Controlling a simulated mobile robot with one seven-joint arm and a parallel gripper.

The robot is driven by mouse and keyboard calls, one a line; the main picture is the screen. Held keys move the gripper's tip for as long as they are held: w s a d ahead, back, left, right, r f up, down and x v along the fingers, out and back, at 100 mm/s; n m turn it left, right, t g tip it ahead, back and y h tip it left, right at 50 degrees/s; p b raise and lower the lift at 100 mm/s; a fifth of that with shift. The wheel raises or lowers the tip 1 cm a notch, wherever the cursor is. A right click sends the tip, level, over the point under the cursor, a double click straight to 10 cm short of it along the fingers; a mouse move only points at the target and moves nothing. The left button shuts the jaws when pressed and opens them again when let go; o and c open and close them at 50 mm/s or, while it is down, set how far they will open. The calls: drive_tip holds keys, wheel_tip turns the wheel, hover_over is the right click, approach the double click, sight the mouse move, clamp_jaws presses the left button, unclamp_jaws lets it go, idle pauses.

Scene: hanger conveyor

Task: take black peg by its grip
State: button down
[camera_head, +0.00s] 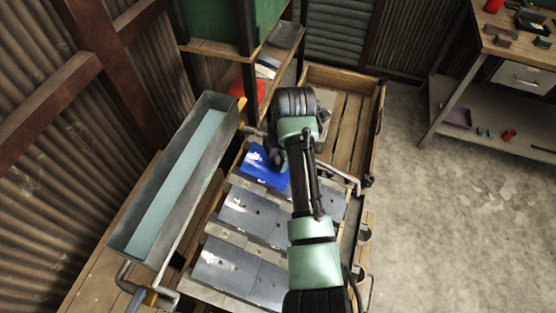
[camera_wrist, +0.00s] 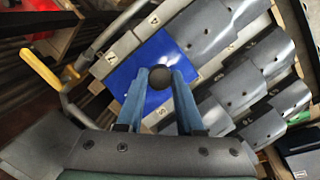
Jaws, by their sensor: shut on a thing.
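The black peg shows in the wrist view as a dark round knob (camera_wrist: 160,77) between the tips of my gripper (camera_wrist: 161,82). The two blue-grey fingers are closed on it from either side. Behind the peg is a bright blue panel (camera_wrist: 128,75), which also shows in the head view (camera_head: 262,168) just left of my arm. The peg's far part is hidden behind its round end, so I cannot tell whether it touches the panel. In the head view my arm hides the gripper and the peg.
Rows of grey metal plates (camera_head: 247,211) lie beside the blue panel. A long grey trough (camera_head: 170,180) stands to the left. A bent metal bar with a yellow handle (camera_wrist: 40,69) is near the gripper. A workbench (camera_head: 510,50) stands at the right, with clear concrete floor before it.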

sight(279, 161)
drive_tip(key=w+a+b+v, duration=0.1)
drive_tip(key=w+b+v, duration=0.1)
drive_tip(key=v, duration=0.7)
drive_tip(key=shift+r+b, duration=0.55)
drive_tip(key=shift+r, duration=0.1)
